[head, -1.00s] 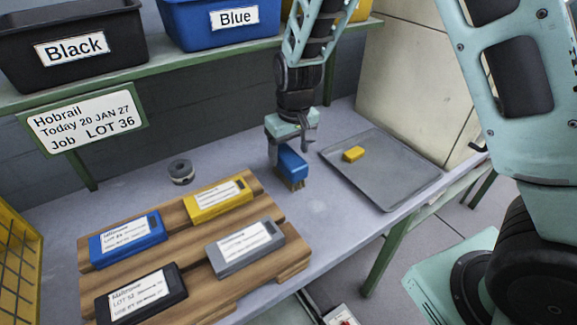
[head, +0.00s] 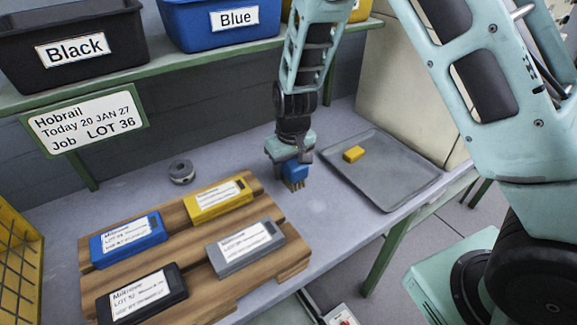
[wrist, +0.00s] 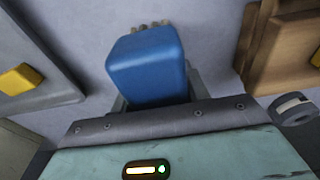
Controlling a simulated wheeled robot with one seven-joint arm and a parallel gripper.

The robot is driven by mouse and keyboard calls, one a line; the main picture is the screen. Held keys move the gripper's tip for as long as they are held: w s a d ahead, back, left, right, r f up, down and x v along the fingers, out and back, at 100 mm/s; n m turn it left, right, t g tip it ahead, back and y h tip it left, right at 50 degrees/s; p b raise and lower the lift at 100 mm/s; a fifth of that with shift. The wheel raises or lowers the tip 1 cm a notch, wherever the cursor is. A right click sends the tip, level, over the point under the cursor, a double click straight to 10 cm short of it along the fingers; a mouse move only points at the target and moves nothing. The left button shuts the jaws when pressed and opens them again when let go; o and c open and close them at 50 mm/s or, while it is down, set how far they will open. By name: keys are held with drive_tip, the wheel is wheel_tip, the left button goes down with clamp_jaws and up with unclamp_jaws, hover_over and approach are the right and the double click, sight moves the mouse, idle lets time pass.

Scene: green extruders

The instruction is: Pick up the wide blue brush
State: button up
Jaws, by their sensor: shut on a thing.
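The wide blue brush (head: 296,172) is under my gripper (head: 291,160) on the bench, between the wooden pallet and the grey tray. Its tan bristles point down. In the wrist view the blue block of the brush (wrist: 148,66) fills the space at the jaws (wrist: 155,98), with bristle tips showing beyond its far edge. My gripper is shut on the brush. Whether the bristles touch the bench is hard to tell.
A wooden pallet (head: 220,290) at left holds labelled blue, yellow, grey and black blocks. A grey tray (head: 400,190) at right holds a small yellow block (head: 354,154). A grey ring (head: 181,171) lies behind the pallet. A shelf (head: 190,68) with bins runs above.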

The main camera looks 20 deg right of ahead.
wheel_tip(320, 180, up, 10)
idle(0.6)
drive_tip(key=o, duration=0.5)
drive_tip(key=shift+c, duration=1.1)
drive_tip(key=shift+d, duration=0.1)
